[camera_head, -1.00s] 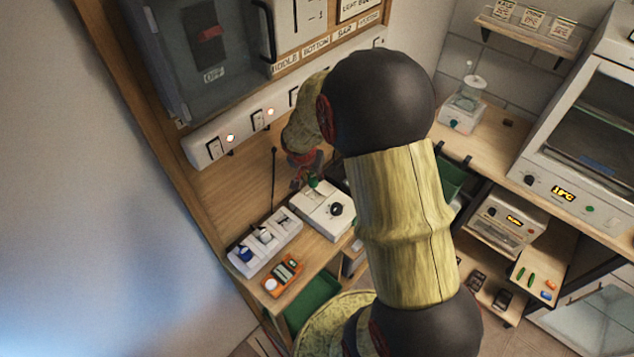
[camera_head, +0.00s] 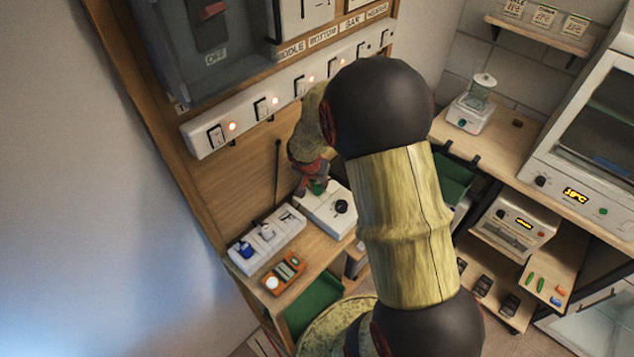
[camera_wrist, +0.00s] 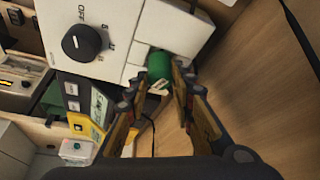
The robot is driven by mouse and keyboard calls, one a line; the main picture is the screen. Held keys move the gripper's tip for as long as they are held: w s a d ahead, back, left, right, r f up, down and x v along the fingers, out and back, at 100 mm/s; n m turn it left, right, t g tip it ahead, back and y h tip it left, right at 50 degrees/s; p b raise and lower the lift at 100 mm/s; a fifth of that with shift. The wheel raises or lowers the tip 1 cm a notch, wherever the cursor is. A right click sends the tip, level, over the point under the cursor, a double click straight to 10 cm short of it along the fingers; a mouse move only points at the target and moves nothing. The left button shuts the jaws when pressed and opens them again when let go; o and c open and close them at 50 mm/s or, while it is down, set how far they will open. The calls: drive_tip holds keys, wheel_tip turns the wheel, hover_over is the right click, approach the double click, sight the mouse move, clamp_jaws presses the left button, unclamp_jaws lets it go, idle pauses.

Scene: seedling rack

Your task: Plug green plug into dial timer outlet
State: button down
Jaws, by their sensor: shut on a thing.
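My gripper (camera_wrist: 162,88) is shut on the green plug (camera_wrist: 158,66), which sits between its fingertips. In the head view the green plug (camera_head: 318,187) shows just below my gripper (camera_head: 312,181), at the back left part of the white dial timer (camera_head: 322,218). In the wrist view the dial timer (camera_wrist: 122,22) fills the upper part, with its black dial (camera_wrist: 85,42) and an OFF mark. The plug is up against the timer's white body there. The outlet and the plug's prongs are hidden, so I cannot tell whether it is seated.
A white power strip (camera_head: 268,240) with plugs in it lies left of the timer. A wall rail with lit switches (camera_head: 262,107) runs behind. A dark cable (camera_wrist: 300,38) lies on the wooden surface.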

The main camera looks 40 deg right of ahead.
drive_tip(key=shift+f, duration=0.35)
drive_tip(key=c, duration=1.5)
unclamp_jaws()
drive_tip(key=shift+o, duration=0.2)
drive_tip(key=v, duration=1.2)
drive_tip(key=shift+a+f, duration=0.1)
